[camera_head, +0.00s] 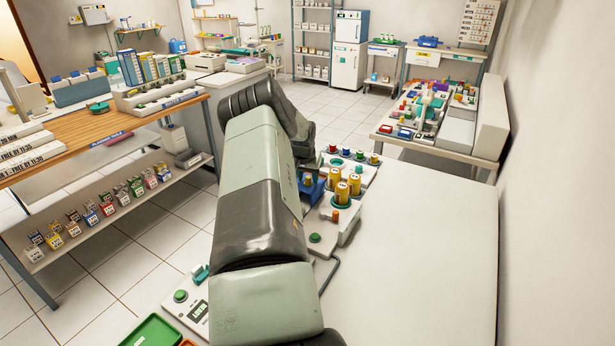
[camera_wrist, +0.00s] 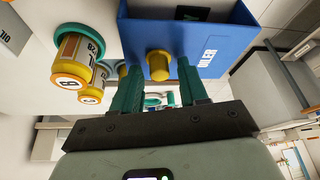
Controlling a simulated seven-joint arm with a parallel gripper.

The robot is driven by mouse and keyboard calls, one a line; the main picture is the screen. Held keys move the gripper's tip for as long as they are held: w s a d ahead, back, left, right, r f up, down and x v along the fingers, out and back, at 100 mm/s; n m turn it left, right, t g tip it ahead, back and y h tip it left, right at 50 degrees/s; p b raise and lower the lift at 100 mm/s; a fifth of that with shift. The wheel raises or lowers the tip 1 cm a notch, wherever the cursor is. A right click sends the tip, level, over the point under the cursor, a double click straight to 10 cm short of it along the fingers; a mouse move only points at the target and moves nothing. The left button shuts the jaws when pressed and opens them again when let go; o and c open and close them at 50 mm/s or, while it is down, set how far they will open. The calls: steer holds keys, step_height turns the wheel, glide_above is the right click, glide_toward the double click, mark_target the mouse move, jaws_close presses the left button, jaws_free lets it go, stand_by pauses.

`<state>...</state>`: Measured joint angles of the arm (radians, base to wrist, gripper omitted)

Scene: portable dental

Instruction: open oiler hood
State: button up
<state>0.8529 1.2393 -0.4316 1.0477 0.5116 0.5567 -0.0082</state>
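The oiler is a blue box with white OILER lettering (camera_wrist: 195,40) at the top of the wrist view. A yellow round knob (camera_wrist: 158,66) sticks out from its face. My gripper (camera_wrist: 159,76) is open, with its two teal fingers apart and pointing at the box. The knob appears in line with the gap between the fingertips; I cannot tell whether it is between them or just beyond. In the head view, part of the blue oiler (camera_head: 312,188) shows beside my arm, which hides my gripper. No contact is visible.
Two yellow bottles (camera_wrist: 72,62) stand in teal rings close beside the oiler, also seen in the head view (camera_head: 341,194). A row of colored caps (camera_head: 346,154) lies behind them. The white tabletop (camera_head: 430,250) to the right is clear.

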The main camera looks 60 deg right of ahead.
stand_by(0.3)
steer(key=v, duration=1)
steer(key=shift+a+r, duration=0.15)
steer(key=shift+r, duration=0.25)
